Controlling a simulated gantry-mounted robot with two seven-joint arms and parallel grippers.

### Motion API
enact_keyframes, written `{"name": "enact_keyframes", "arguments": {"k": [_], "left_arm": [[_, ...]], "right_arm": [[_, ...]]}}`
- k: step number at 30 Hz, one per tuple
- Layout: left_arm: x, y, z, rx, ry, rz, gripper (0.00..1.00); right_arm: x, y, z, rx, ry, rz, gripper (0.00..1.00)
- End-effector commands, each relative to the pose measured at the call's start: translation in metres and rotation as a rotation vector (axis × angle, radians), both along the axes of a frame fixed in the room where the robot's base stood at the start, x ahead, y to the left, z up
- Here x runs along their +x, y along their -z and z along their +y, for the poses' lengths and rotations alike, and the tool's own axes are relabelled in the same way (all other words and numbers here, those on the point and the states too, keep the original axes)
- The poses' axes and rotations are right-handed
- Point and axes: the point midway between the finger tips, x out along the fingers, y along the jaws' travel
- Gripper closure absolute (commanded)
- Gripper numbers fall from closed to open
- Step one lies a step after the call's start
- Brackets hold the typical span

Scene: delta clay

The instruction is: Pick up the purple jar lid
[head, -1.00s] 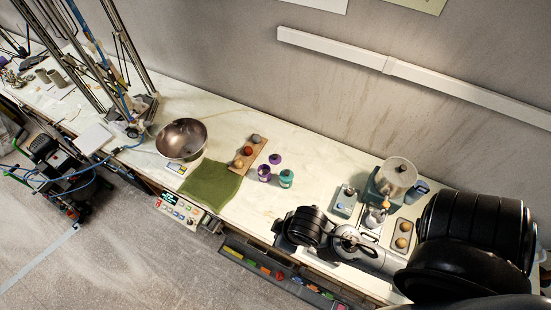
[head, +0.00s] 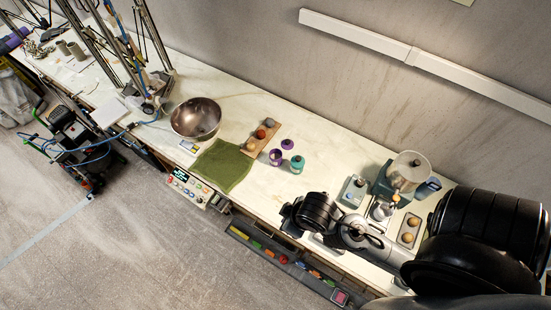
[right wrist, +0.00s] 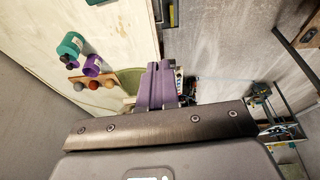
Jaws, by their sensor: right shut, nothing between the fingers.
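The purple jar lid (head: 287,144) lies on the white worktop, just behind an open purple jar (head: 275,155) and a teal jar (head: 297,164). In the right wrist view the purple jar (right wrist: 92,66) and teal jar (right wrist: 71,45) are at the upper left; a small dark shape beside them may be the lid, but I cannot tell. My right gripper (right wrist: 158,70) shows two purple fingers pressed together with nothing between them. It is apart from the jars. In the head view my right arm reaches in from the right; its fingertips are hidden. My left gripper is not in view.
A wooden board (head: 260,138) with several balls, a green cloth (head: 222,166) and a metal bowl (head: 196,119) lie left of the jars. A blender-like appliance (head: 405,172) and a tray (head: 409,230) stand at the right. Worktop behind the lid is clear.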

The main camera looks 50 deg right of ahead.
Motion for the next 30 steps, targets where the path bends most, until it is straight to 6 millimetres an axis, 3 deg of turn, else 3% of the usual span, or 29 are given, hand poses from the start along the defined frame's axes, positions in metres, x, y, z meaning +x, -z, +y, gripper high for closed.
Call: {"name": "enact_keyframes", "arguments": {"k": [2,18,26,30], "left_arm": [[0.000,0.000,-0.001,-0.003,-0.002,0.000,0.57],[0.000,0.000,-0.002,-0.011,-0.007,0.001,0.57],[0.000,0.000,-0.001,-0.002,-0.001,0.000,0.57],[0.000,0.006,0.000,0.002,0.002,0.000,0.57]], "right_arm": [[0.000,0.000,0.000,0.000,0.000,0.000,0.86],[0.000,0.000,0.000,0.000,0.000,0.000,0.05],[0.001,-0.001,0.000,0.001,0.001,-0.004,0.05],[0.015,0.005,0.006,-0.012,-0.047,-0.039,0.05]]}}
